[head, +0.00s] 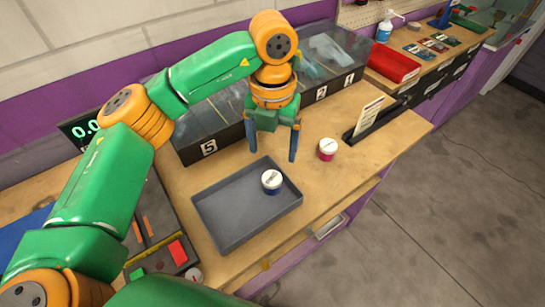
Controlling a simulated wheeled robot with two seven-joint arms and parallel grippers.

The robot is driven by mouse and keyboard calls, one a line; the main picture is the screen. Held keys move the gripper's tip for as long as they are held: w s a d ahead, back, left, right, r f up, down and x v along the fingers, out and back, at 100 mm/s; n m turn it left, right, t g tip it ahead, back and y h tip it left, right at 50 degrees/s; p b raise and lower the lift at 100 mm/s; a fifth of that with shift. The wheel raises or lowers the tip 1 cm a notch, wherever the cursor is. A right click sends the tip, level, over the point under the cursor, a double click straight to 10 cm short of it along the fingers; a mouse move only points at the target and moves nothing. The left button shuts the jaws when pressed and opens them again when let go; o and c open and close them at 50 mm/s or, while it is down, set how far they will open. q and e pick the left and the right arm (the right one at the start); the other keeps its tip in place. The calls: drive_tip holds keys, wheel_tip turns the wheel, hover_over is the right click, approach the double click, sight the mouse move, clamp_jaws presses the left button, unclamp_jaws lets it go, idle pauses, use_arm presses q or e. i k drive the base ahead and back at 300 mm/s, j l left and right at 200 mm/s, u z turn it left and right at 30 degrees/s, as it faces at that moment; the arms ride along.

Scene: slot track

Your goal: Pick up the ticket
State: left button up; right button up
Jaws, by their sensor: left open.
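A white ticket (368,117) with printed lines stands upright, slightly tilted, in a dark slot track (388,122) on the right part of the wooden bench. My left gripper (272,152) is open and empty. It points down above the bench, to the left of the ticket and apart from it, beyond the grey tray. My right gripper is not in view.
A grey tray (222,239) holds a white-lidded jar (271,181). A red jar (327,149) stands between gripper and slot track. Numbered dark bins (208,149) line the back. A red bin (394,63) sits farther right. Bare bench lies around the red jar.

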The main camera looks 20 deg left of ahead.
sight(368, 115)
drive_tip(key=k+l, duration=0.2)
drive_tip(key=k, duration=0.3)
drive_tip(key=k+l, duration=0.2)
drive_tip(key=k, duration=0.25)
